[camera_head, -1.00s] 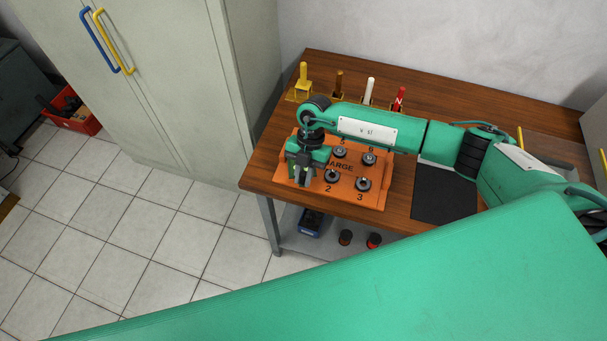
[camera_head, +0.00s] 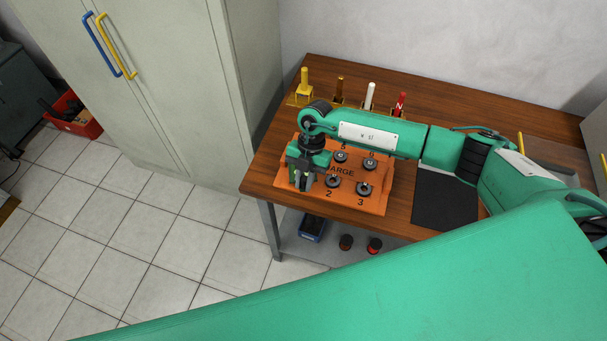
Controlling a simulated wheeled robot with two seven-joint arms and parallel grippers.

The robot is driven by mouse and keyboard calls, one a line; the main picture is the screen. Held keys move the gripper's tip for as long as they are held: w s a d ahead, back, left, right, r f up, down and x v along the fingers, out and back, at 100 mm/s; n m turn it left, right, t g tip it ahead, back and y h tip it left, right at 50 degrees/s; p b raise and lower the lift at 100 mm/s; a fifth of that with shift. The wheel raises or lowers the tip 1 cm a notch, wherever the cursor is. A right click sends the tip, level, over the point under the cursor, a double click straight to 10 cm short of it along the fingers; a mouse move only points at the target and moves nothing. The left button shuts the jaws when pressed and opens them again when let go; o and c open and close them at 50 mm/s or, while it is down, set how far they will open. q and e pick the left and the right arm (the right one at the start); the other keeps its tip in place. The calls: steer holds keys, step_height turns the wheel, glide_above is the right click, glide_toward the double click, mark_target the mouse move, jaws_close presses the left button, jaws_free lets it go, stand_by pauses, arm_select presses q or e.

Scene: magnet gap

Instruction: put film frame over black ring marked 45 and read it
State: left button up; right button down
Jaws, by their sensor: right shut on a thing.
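My right gripper (camera_head: 302,186) points down over the left end of the orange board (camera_head: 375,203). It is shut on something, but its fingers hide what. Several dark rings sit on the board, among them one by the digit 2 (camera_head: 333,181), one by the 3 (camera_head: 364,189) and one by the 6 (camera_head: 369,163). No 45 mark is readable on any ring. The gripper and wrist hide the board's left spots. I cannot make out the film frame for certain. My left gripper is not in view.
Upright handles in yellow (camera_head: 304,80), brown (camera_head: 339,88), white (camera_head: 370,97) and red (camera_head: 400,104) stand along the back of the wooden table (camera_head: 262,172). A black mat (camera_head: 445,207) lies right of the board. A blue bin (camera_head: 312,228) is on the lower shelf.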

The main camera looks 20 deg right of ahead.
steer(key=shift+r+p, duration=2.35)
steer(key=shift+r, duration=0.75)
steer(key=shift+a+f, duration=0.1)
